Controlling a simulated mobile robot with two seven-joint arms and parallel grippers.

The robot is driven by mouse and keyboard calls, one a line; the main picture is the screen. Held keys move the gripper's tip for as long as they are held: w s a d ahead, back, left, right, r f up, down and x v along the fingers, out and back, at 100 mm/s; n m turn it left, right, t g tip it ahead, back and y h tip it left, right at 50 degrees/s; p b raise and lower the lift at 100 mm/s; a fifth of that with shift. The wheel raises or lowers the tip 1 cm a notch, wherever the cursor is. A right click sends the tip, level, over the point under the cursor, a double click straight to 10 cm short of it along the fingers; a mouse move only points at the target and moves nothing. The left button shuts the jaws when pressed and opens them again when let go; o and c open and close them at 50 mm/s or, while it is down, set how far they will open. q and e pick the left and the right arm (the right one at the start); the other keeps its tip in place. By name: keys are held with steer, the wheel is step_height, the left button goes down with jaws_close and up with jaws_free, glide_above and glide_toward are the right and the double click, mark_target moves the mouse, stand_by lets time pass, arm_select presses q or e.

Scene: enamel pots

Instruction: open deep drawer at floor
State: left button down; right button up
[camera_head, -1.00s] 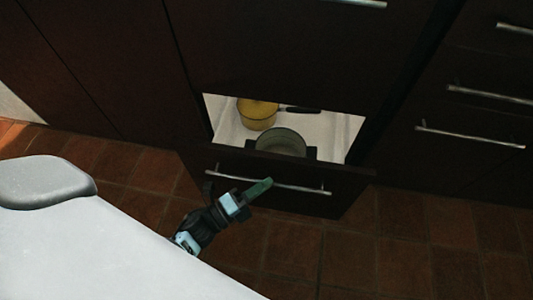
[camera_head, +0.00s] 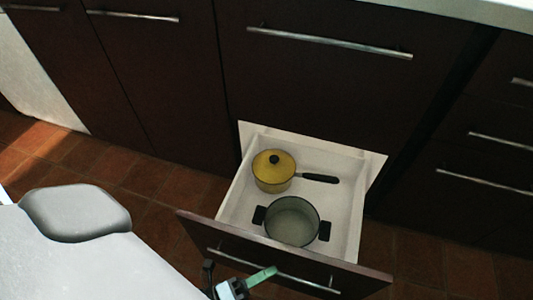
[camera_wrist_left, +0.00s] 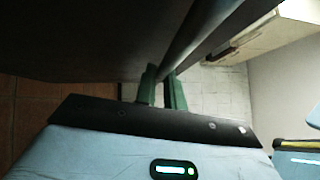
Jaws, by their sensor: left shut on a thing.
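The deep floor drawer (camera_head: 355,221) stands pulled well out of the dark cabinet, its white inside showing from above. Its dark front panel (camera_head: 362,282) carries a long metal bar handle (camera_head: 312,284). My left gripper (camera_head: 264,275) is at the left half of this handle, low in the head view. In the left wrist view its green fingers (camera_wrist_left: 161,90) are shut on the bar handle (camera_wrist_left: 200,40). My right gripper is not in view.
In the drawer sit a yellow lidded saucepan (camera_head: 272,171) with a black handle and a grey pot (camera_head: 292,222) with two black grips. More closed drawers (camera_head: 488,160) are at the right. Brown tiled floor (camera_head: 160,185) lies left of the drawer.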

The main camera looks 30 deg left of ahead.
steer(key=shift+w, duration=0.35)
arm_select(q)
steer(key=c, duration=1.5)
jaws_free()
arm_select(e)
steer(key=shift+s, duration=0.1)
arm_select(q)
steer(key=v, duration=0.7)
steer(key=shift+s+a+p, duration=0.2)
steer(key=shift+s+p, duration=0.15)
steer(key=shift+p, duration=0.05)
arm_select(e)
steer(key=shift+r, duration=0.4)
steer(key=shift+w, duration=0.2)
